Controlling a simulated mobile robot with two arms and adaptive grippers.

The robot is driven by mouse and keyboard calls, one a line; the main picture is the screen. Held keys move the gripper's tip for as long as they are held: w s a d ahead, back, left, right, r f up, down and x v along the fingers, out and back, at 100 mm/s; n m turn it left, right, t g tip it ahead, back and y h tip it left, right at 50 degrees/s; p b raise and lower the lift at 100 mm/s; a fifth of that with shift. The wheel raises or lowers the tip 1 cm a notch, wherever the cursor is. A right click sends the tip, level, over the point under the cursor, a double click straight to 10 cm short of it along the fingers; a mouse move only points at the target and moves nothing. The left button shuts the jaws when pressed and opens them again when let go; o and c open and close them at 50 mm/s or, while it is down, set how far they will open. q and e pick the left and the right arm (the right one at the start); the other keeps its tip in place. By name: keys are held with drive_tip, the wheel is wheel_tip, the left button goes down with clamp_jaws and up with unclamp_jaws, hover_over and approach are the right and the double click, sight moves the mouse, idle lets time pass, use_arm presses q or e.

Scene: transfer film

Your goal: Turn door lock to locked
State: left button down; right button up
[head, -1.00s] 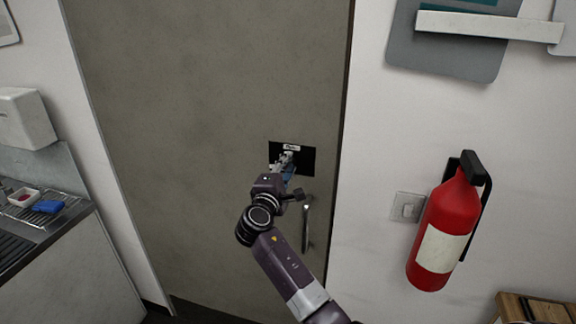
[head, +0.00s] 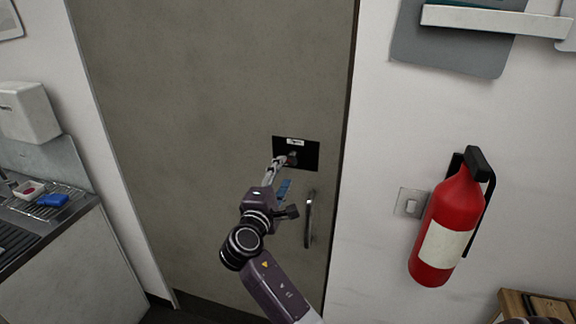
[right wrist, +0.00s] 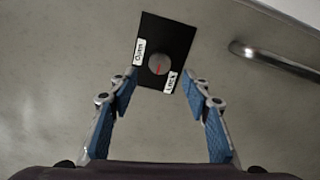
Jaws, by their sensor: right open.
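The door lock is a round grey knob with a red mark (right wrist: 158,65) on a black plate (right wrist: 176,38) on the door. In the right wrist view the plate carries an "Open" label (right wrist: 139,52) and a "Lock" label (right wrist: 170,83); the red mark points down, roughly toward the "Lock" side. The plate also shows in the head view (head: 309,161). My right gripper (right wrist: 168,85) is open and empty, its two blue-padded fingers spread in front of the plate's lower part. In the head view its fingers (head: 279,162) overlap the plate's left part. My left gripper is not in view.
The grey-brown door (head: 210,100) has a metal handle (head: 310,220) below the lock, right of my arm. A red fire extinguisher (head: 452,205) and a light switch (head: 411,203) are on the right wall. A counter with a blue sponge (head: 53,200) is at the left.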

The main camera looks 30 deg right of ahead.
drive_tip(key=v, duration=0.4)
idle(0.4)
drive_tip(key=a+f+n+y+b, duration=0.1)
drive_tip(key=a+f+y+b, duration=0.15)
drive_tip(key=f, duration=1.05)
drive_tip(key=a+f+n+y+b, duration=0.1)
drive_tip(key=a+f+y, duration=0.15)
drive_tip(key=f, duration=1.15)
drive_tip(key=s+a+f+g+y+b, duration=0.2)
drive_tip(key=s+f, duration=0.2)
drive_tip(key=f, duration=0.7)
drive_tip(key=s+a+f+g+y+b, duration=0.15)
drive_tip(key=s+f, duration=0.25)
drive_tip(key=f, duration=0.8)
drive_tip(key=s+a+f+m+g+y+b, duration=0.2)
drive_tip(key=s+f+m+g+y+b, duration=0.15)
drive_tip(key=s+f, duration=1.5)
drive_tip(key=s+f+m+g+b, duration=0.1)
drive_tip(key=s+f, duration=0.3)
drive_tip(key=s, duration=0.5)
drive_tip(key=s+f+m+g+y+b, duration=0.1)
drive_tip(key=s+f+m, duration=0.2)
drive_tip(key=s, duration=0.6)
drive_tip(key=s+f+m+g+b, duration=0.1)
drive_tip(key=s+f+m, duration=0.1)
drive_tip(key=s+f, duration=0.5)
drive_tip(key=shift+s+d+m+g+y, duration=0.15)
drive_tip(key=shift+s+m+g+y, duration=0.2)
drive_tip(key=shift+s, duration=0.6)
